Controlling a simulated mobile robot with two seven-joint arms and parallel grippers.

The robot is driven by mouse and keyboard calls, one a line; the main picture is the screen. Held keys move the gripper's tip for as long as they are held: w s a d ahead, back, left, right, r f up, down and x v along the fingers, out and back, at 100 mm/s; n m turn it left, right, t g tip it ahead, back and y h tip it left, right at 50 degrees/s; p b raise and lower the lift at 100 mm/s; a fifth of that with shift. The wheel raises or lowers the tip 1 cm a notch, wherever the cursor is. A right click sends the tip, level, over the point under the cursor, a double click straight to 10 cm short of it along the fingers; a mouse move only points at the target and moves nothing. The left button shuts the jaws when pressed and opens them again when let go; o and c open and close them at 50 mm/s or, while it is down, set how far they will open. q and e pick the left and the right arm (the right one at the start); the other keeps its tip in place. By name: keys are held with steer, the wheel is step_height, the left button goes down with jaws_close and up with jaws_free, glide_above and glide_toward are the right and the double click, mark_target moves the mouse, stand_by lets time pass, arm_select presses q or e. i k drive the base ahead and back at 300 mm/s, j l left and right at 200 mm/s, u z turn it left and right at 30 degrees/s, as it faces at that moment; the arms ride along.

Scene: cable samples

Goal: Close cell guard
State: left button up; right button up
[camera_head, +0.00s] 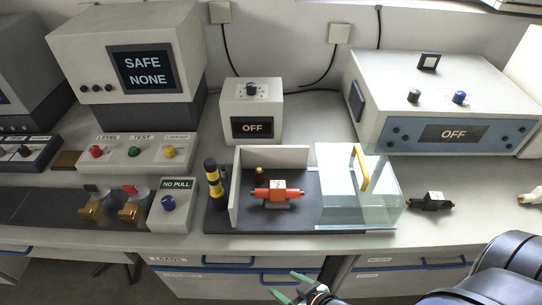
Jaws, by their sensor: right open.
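The cell guard (340,212) is a clear box with a yellow handle (361,170) on it. It sits over the right part of the dark cell base (285,222). Left of it, an orange-red sample (276,194) with a white label lies on a small support, uncovered by the guard. A light upright panel (234,190) stands at the left of the cell, with another along the back. My right gripper (289,286) has green fingertips, spread apart and empty, in front of the bench near the drawers, below the cell. My left gripper is not in view.
A black-and-yellow post (214,184) stands at the cell's left. Right of the guard lies a dark connector (431,202). Behind are a small box reading OFF (251,112) and a larger instrument (447,95). A NO PULL box (172,206) stands left.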

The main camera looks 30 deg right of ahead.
mark_target(357, 150)
steer(key=i+l+z, duration=0.15)
steer(key=z, duration=0.75)
